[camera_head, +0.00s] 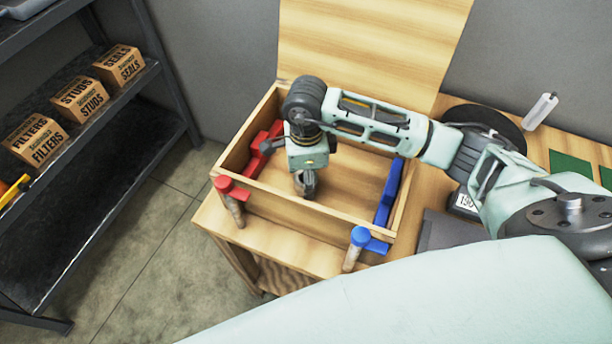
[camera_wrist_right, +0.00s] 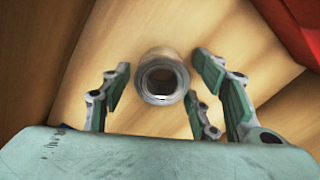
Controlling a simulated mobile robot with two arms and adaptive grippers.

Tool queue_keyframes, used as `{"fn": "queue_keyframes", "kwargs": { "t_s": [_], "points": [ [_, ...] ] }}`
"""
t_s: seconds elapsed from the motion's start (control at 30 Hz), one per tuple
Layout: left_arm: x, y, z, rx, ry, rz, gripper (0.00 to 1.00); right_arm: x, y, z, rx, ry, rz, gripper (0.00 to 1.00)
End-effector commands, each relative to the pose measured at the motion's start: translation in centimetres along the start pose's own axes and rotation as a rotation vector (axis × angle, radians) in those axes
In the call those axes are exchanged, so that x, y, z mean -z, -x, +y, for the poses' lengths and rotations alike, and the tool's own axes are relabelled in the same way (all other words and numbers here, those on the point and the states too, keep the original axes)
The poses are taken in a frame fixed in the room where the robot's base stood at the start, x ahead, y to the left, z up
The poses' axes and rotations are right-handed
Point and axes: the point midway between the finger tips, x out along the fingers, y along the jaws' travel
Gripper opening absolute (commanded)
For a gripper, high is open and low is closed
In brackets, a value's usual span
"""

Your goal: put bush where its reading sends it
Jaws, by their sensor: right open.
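The bush (camera_wrist_right: 162,78) is a grey metal ring, seen end-on over bare wood in the right wrist view. It sits between the spread fingers of my right gripper (camera_wrist_right: 165,97), with a gap on both sides. In the head view my right gripper (camera_head: 306,184) points down inside the open wooden box (camera_head: 330,205); I cannot pick out the bush there. A small white display (camera_head: 467,203) beside my arm appears to read about 130, but its digits are small. My left gripper is not in view.
A red piece (camera_head: 262,145) lies at the box's left and a blue piece (camera_head: 390,190) at its right. A shelf (camera_head: 110,110) with labelled cartons is at left.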

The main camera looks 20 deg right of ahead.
Motion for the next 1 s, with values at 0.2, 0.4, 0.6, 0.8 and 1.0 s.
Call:
{"fn": "queue_keyframes", "kwargs": {
  "t_s": [0.2,0.4,0.6,0.8,1.0],
  "points": [
    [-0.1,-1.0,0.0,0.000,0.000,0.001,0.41,-0.1,3.7,-0.2,0.006,0.001,-0.003,0.56],
    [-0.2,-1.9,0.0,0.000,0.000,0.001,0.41,-0.1,8.1,-0.2,0.006,0.001,-0.003,0.56],
    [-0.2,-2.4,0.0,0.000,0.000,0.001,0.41,-0.1,11.1,-0.1,0.002,0.000,-0.002,0.56],
    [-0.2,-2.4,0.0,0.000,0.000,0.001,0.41,0.0,12.1,0.0,0.000,0.000,-0.001,0.56],
    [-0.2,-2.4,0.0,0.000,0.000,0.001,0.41,0.0,12.1,0.0,-0.001,0.000,-0.001,0.56]
  ]
}}
